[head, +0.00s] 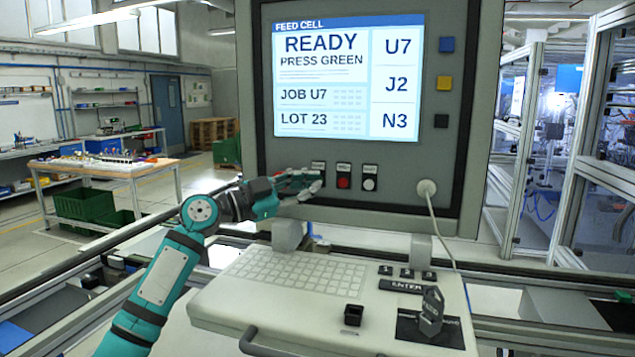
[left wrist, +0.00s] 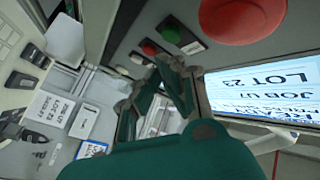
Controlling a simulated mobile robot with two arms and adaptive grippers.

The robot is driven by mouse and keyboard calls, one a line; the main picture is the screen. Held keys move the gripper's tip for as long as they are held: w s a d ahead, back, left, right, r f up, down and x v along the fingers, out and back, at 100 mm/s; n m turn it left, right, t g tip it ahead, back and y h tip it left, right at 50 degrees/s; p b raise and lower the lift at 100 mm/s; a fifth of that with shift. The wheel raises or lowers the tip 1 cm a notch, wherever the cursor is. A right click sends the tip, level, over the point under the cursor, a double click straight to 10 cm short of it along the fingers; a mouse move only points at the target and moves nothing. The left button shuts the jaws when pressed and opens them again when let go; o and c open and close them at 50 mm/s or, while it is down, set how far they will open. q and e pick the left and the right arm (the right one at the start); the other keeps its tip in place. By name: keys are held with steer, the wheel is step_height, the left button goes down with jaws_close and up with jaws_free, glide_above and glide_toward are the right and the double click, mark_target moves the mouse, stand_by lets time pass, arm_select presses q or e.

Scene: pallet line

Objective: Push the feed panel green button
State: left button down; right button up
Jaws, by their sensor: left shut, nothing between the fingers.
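The feed panel (head: 470,190) has a lit screen (head: 348,80) reading READY, PRESS GREEN. Below the screen is a button row with a red button (head: 343,183) and a white button (head: 369,184). The leftmost button is hidden behind my left gripper (head: 312,183) in the head view. In the left wrist view the green button (left wrist: 171,35) shows beside the red one (left wrist: 149,48). My left gripper is shut and empty, close to the left end of the row; its fingertips (left wrist: 168,75) show below the green button in that view. Contact cannot be told. My right gripper is not in view.
A keyboard console (head: 290,310) with ENTER key juts out below the panel. A white cable (head: 445,225) hangs from the panel's right. A large red button (left wrist: 240,18) lies near the green one in the left wrist view. A workbench (head: 105,168) stands at far left.

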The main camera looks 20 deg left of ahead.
arm_select(q)
steer(key=shift+w, duration=0.45)
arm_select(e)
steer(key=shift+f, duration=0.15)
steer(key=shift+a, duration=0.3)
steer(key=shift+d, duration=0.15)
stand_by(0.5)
arm_select(q)
steer(key=shift+w+b, duration=0.4)
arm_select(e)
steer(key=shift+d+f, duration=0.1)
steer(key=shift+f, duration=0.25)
arm_select(q)
steer(key=shift+w, duration=0.5)
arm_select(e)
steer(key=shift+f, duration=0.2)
arm_select(q)
steer(key=shift+s+b, duration=0.1)
steer(key=shift+b, duration=0.2)
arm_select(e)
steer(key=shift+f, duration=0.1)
arm_select(q)
steer(key=shift+s+b, duration=0.45)
steer(key=shift+s, duration=0.35)
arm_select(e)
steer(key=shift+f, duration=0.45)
